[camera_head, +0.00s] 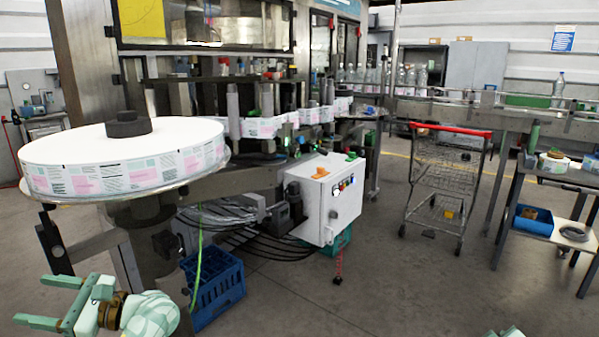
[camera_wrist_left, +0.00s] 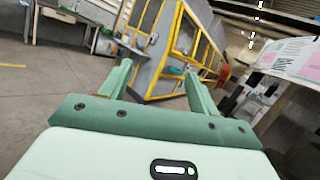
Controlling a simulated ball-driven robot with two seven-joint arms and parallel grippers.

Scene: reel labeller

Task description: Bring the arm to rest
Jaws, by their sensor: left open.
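My left gripper (camera_head: 29,299) is at the lower left of the head view, pointing left, with its two green fingers spread apart. Nothing is between them. In the left wrist view its fingers (camera_wrist_left: 158,70) also stand apart and empty, with open floor and a yellow-framed machine beyond. The gripper is in front of and below the large label reel (camera_head: 100,160), with no contact visible. A small pale green piece of my own body shows at the bottom edge of the head view, right of centre. My right gripper cannot be made out.
The labelling machine (camera_head: 215,60) fills the left and middle. A blue crate (camera_head: 218,285) stands on the floor right of my left arm. A white control box (camera_head: 328,200), a shopping cart (camera_head: 448,175) and a bench with a blue tray (camera_head: 532,222) stand further right. Floor in the middle is clear.

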